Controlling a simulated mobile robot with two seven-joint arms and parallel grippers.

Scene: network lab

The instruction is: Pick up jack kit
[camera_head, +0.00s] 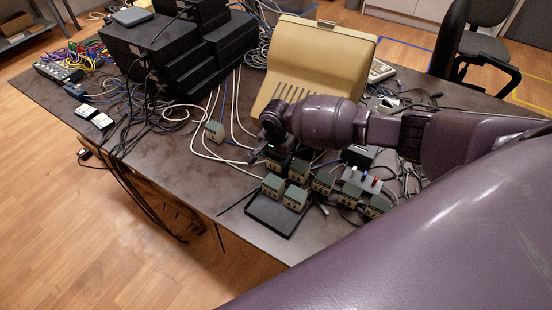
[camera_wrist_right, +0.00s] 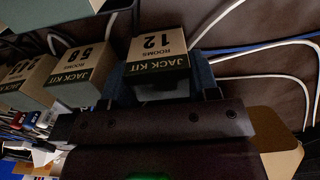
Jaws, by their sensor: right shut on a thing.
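My right gripper (camera_head: 268,150) is low over the table and partly hidden by its own wrist in the head view. In the right wrist view its fingers (camera_wrist_right: 163,85) are shut on a jack kit box (camera_wrist_right: 158,48), green and tan, marked "12 ROOMS". Whether that box touches the table is hard to tell. A lone box (camera_head: 214,131) stands farther left. My left gripper is not in view.
A large beige case (camera_head: 322,62) stands behind the gripper. Black network units (camera_head: 165,55) are stacked at the back left. Loose white and black cables cross the dark table (camera_head: 185,180). Bare table lies left of the tray, toward the front edge.

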